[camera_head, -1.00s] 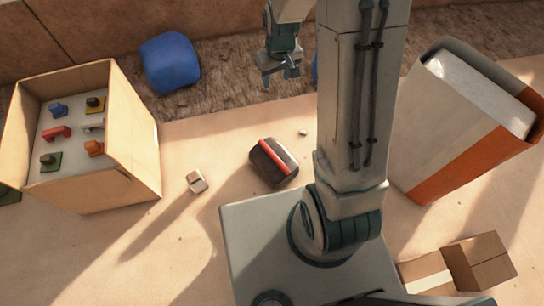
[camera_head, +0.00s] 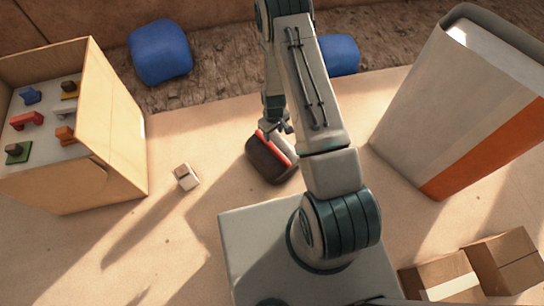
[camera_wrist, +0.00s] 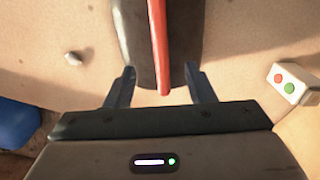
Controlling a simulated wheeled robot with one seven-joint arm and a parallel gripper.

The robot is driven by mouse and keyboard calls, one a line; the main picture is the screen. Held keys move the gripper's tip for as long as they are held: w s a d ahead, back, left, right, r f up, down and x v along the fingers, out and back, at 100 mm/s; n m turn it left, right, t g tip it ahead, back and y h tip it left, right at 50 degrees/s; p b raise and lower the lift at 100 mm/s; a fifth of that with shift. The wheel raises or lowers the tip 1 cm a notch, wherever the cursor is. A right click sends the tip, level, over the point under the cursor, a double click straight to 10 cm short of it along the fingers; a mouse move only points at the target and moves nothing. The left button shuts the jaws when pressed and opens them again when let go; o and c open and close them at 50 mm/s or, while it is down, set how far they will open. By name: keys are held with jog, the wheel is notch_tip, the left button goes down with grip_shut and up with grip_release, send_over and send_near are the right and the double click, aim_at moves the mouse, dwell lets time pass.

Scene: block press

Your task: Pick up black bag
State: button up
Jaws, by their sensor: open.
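The black bag (camera_head: 268,165) has a red stripe along its top and rests on the tan floor in front of my base. In the head view my gripper (camera_head: 277,127) is at the bag's far end, and the arm covers a little of the bag. In the wrist view the bag (camera_wrist: 178,45) lies ahead with its stripe running away from the gripper. My gripper (camera_wrist: 160,82) is open, with one finger on each side of the bag's near end. I cannot tell whether the fingers touch it.
A cardboard box (camera_head: 112,130) with coloured pieces stands left. A small pale block (camera_head: 186,177) lies between it and the bag. Blue cushions (camera_head: 160,52) lie at the back. A tall grey and orange box (camera_head: 440,110) and brown cartons (camera_head: 505,262) stand right.

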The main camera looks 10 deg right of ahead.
jog(key=b, duration=0.2)
send_over(272, 146)
jog(key=f, duration=0.6)
jog(key=shift+s+d+f, duration=0.25)
jog(key=shift+w+a+f+b, duration=0.15)
jog(key=shift+f+b, duration=0.55)
jog(key=shift+f, duration=0.6)
jog(key=shift+w+f+b, duration=0.15)
jog(key=shift+f+b, duration=0.55)
jog(key=shift+f, duration=0.55)
jog(key=shift+f, duration=0.2)
grip_shut()
